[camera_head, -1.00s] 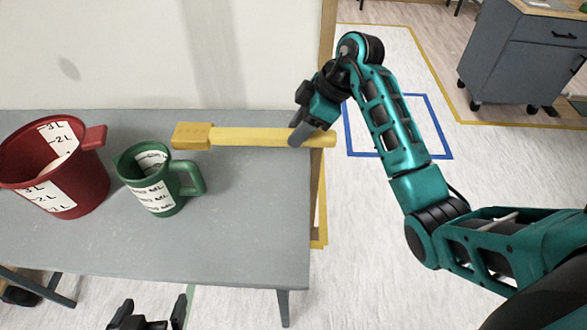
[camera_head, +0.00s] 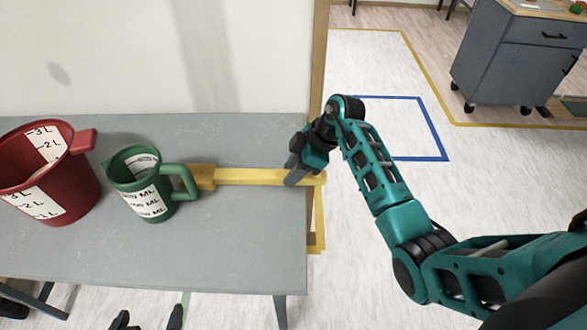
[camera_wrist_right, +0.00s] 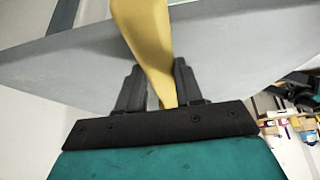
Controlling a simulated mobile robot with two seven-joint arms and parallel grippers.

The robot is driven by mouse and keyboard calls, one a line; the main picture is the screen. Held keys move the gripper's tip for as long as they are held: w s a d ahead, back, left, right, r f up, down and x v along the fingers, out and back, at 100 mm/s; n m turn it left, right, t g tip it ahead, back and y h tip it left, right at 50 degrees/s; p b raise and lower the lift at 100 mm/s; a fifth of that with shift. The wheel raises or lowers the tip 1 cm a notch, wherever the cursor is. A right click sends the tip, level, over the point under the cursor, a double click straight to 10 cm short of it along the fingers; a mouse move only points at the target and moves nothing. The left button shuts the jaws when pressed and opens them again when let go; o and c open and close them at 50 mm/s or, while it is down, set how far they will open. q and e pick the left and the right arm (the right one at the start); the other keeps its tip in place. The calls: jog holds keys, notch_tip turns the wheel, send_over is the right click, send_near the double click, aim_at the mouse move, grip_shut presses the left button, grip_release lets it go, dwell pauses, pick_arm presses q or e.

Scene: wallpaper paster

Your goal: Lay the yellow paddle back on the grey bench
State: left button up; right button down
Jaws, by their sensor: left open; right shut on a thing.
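The yellow paddle (camera_head: 262,176) is long and flat, and it lies level over the right part of the grey bench (camera_head: 220,245). My right gripper (camera_head: 296,176) is shut on its right end near the bench's right edge. The right wrist view shows the paddle (camera_wrist_right: 146,40) between the fingers of that gripper (camera_wrist_right: 158,85), with the bench behind it. The paddle's left end is partly hidden behind the green jug. I cannot tell whether the paddle touches the bench top. My left gripper (camera_head: 148,318) is open and empty at the bottom edge, in front of the bench, only its fingertips showing.
A green measuring jug (camera_head: 147,190) stands on the bench with its handle by the paddle's left end. A red measuring bucket (camera_head: 45,175) stands further left. A white wall is behind. The front right of the bench top is clear. A grey cabinet (camera_head: 512,60) stands far right.

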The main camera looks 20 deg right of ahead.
jog(key=shift+f, duration=0.1)
jog(key=c, duration=0.7)
grip_release()
jog(key=shift+c, duration=0.2)
jog(key=p+v, duration=0.1)
jog(key=v, duration=1.1)
jog(key=shift+r+p, duration=0.25)
jog(key=shift+p, duration=0.15)
